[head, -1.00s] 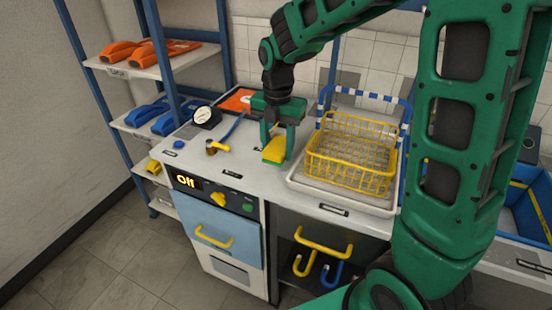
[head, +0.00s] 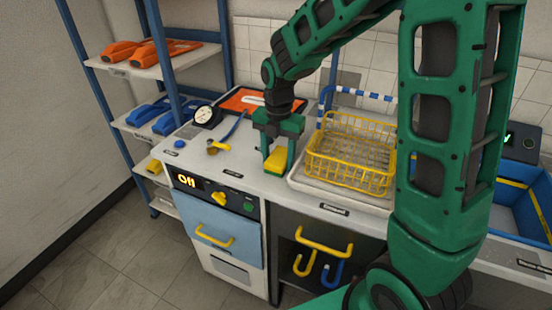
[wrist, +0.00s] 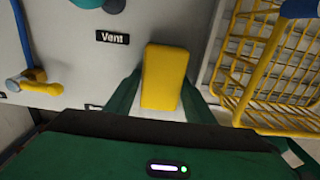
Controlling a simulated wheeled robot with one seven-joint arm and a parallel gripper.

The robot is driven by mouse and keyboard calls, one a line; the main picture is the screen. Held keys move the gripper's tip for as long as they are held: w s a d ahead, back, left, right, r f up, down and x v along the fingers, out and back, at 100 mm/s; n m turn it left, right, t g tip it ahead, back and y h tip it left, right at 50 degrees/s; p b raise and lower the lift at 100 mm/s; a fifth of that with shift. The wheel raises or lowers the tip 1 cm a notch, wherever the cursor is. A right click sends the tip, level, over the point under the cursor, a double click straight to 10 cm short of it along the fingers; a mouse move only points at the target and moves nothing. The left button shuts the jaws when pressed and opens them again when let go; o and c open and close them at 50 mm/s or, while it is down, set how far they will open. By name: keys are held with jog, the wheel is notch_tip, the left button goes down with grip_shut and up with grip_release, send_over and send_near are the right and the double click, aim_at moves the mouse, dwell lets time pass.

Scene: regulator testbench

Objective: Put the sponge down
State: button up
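The sponge (head: 277,160), yellow with a green underside, is between the two fingers of my gripper (head: 278,158) in the head view. It is at or just above the white countertop (head: 235,172), left of the wire basket. I cannot tell whether its underside touches the counter. In the wrist view the sponge's yellow face (wrist: 164,77) lies between the green fingers of my gripper (wrist: 163,88), which sit close against its sides.
A yellow wire basket (head: 350,155) on a pale tray (head: 335,192) stands close on the right. A brass valve with a blue handle (head: 218,147) and a gauge (head: 204,115) are to the left. A strip of counter in front of the sponge is clear.

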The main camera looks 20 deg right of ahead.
aim_at(279, 158)
jog(key=shift+s+d+f, duration=0.2)
jog(key=shift+s+f, duration=0.05)
jog(key=shift+s, duration=0.05)
jog(key=shift+r, duration=0.1)
notch_tip(279, 158, up, 12)
jog(key=shift+w+r, duration=0.2)
jog(key=shift+r, duration=0.05)
dwell(0.3)
jog(key=shift+a, duration=0.1)
dwell(0.3)
